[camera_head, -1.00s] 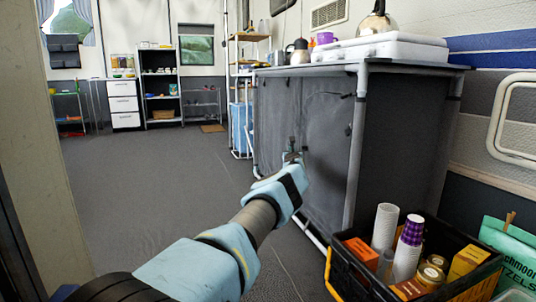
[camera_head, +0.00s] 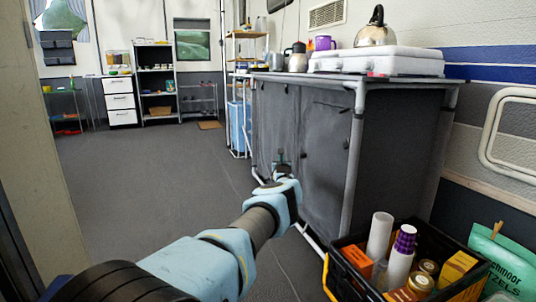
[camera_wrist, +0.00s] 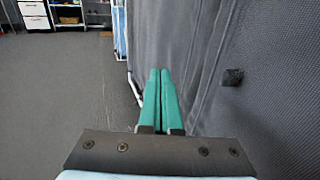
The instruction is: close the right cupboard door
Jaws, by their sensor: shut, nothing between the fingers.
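The grey cupboard (camera_head: 400,150) stands at the right, with grey fabric-like doors in a pale tube frame. Its right door (camera_head: 325,150) appears nearly in line with the front; I cannot tell whether it is fully closed. My gripper (camera_head: 281,157) is in front of the cupboard, near where the two doors meet. In the wrist view, the green fingers (camera_wrist: 160,74) are together and empty, beside the grey fabric. A small dark knob (camera_wrist: 232,77) shows on that fabric to their right. Whether the fingers touch the fabric is unclear.
A black crate (camera_head: 348,277) of cups and jars stands on the floor at the lower right, close to the cupboard. A kettle (camera_head: 376,32) and a white case (camera_head: 400,60) sit on top. The floor to the left (camera_head: 150,185) is clear.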

